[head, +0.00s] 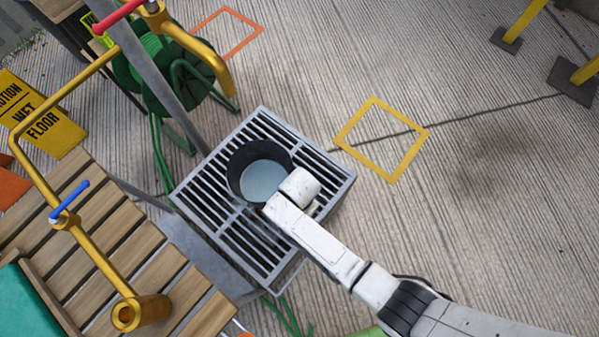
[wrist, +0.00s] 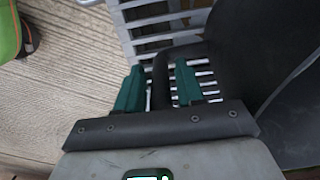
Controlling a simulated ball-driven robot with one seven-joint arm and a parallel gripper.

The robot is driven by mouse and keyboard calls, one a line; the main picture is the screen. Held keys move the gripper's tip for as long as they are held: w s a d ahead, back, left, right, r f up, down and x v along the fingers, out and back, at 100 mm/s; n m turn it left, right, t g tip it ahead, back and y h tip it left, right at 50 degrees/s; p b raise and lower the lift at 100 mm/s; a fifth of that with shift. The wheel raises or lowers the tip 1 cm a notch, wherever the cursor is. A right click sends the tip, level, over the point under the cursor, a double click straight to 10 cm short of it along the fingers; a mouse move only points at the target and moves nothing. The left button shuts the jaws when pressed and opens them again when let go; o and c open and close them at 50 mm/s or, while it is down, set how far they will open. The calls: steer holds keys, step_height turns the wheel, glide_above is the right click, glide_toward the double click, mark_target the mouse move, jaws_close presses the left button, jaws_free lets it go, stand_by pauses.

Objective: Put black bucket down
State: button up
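The black bucket (head: 235,172) stands upright on a grey slatted grate (head: 340,190) in the head view, with pale blue-grey liquid inside. Its dark wall fills the right of the wrist view (wrist: 240,45). My gripper is at the bucket's right side; my white wrist hides its fingers in the head view. In the wrist view my gripper's green fingers (wrist: 160,88) stand apart. A dark strip, seemingly part of the bucket, shows between them, with a narrow light gap beside the left finger. Contact with the strip is not clear.
A yellow pipe frame with a tap (head: 75,215) and wooden slats (head: 100,220) lie to the left. A green hose reel (head: 165,75) and a wet floor sign (head: 40,115) stand behind. Yellow (head: 423,133) and orange floor squares (head: 250,22) mark the ground. Floor on the right is mostly clear.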

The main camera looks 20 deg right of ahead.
steer(key=shift+o, duration=0.5)
steer(key=shift+r, duration=0.1)
step_height(320, 180, up, 12)
steer(key=p, duration=0.2)
steer(key=shift+p, duration=0.35)
steer(key=s+d+r+n, duration=0.5)
steer(key=s+d+r, duration=0.1)
steer(key=d, duration=0.4)
steer(key=s+d+r+n+t, duration=0.1)
steer(key=s+d+r+n, duration=0.4)
steer(key=s+d, duration=0.3)
steer(key=d+r, duration=0.1)
steer(key=d, duration=0.1)
steer(key=shift+d+n, duration=0.3)
steer(key=shift+n, duration=0.1)
steer(key=shift+s+f, duration=0.1)
